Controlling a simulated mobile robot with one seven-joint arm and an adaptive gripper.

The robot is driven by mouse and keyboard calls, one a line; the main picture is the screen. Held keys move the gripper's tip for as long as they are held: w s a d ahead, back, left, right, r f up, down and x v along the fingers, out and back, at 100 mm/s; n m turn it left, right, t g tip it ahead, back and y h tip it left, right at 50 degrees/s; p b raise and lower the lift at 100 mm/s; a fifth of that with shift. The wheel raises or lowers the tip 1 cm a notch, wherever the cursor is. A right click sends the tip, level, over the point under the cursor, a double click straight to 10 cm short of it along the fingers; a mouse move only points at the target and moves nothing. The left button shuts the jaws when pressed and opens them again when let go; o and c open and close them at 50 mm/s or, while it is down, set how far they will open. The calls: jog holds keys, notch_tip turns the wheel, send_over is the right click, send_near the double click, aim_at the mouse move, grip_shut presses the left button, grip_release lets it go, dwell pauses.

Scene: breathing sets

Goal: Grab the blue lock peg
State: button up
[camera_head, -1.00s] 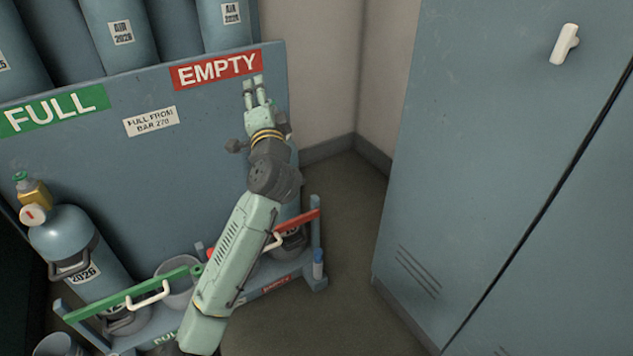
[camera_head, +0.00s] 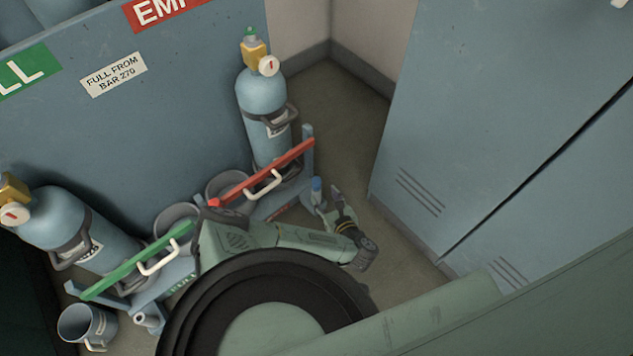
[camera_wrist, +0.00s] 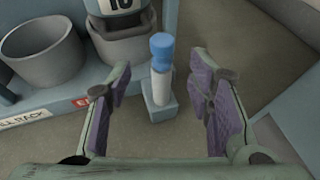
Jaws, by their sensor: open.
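The blue lock peg (camera_wrist: 161,52) stands upright on a pale post at the corner of the rack base in the wrist view. It also shows in the head view (camera_head: 316,186), small, at the right end of the rack. My gripper (camera_wrist: 163,88) is open, with one finger to the left and one to the right of the post. The peg lies between and a little beyond the fingers, and I see no contact. In the head view my gripper (camera_head: 328,203) is right beside the peg, low near the floor.
A red bar (camera_head: 265,172) with a white handle crosses in front of an upright cylinder (camera_head: 262,105). A green bar (camera_head: 135,262) crosses before a leaning cylinder (camera_head: 50,215). Grey cups (camera_wrist: 45,50) stand left of the peg. A blue locker (camera_head: 480,110) stands right, with bare floor between.

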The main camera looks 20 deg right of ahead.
aim_at(318, 187)
jog(key=x, duration=0.3)
jog(key=b+x, duration=0.1)
jog(key=x, duration=0.2)
jog(key=b+x, duration=0.1)
jog(key=x, duration=0.2)
jog(key=shift+w+d+f, duration=0.1)
jog(key=shift+f, duration=0.35)
jog(key=shift+c, duration=0.4)
grip_shut()
